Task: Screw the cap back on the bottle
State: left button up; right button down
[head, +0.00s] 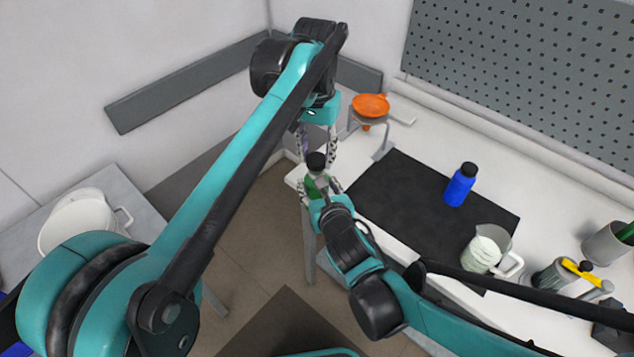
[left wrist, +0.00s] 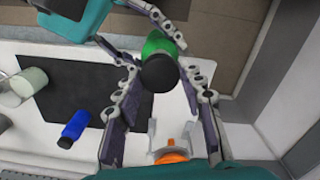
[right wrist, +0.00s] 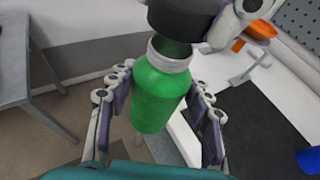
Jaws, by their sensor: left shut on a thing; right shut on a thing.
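The green bottle (right wrist: 160,95) is held roughly upright, slightly tilted, by my right gripper (right wrist: 160,85), whose fingers close on both sides of its body. In the head view the bottle (head: 311,188) is at the near left edge of the table. I cannot tell whether the threads are engaged. My left gripper (left wrist: 160,76) comes from above and is shut on the black cap, which also shows in the head view (head: 316,161).
A blue bottle (head: 460,187) with a black top stands on the black mat (head: 400,192). A jug (head: 485,250) stands at the mat's near right. An orange funnel (head: 371,104) rests on a stand behind. A white bucket (head: 78,222) is on the left table.

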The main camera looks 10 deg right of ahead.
aim_at(316, 159)
pick_arm(q)
jog(key=shift+f, duration=0.1)
dwell(0.4)
jog(key=shift+f, duration=0.8)
jog(key=shift+f, duration=0.55)
jog(key=m, duration=1.4)
jog(key=shift+s, duration=0.1)
jog(key=m, duration=1.8)
jog(key=shift+m, duration=0.3)
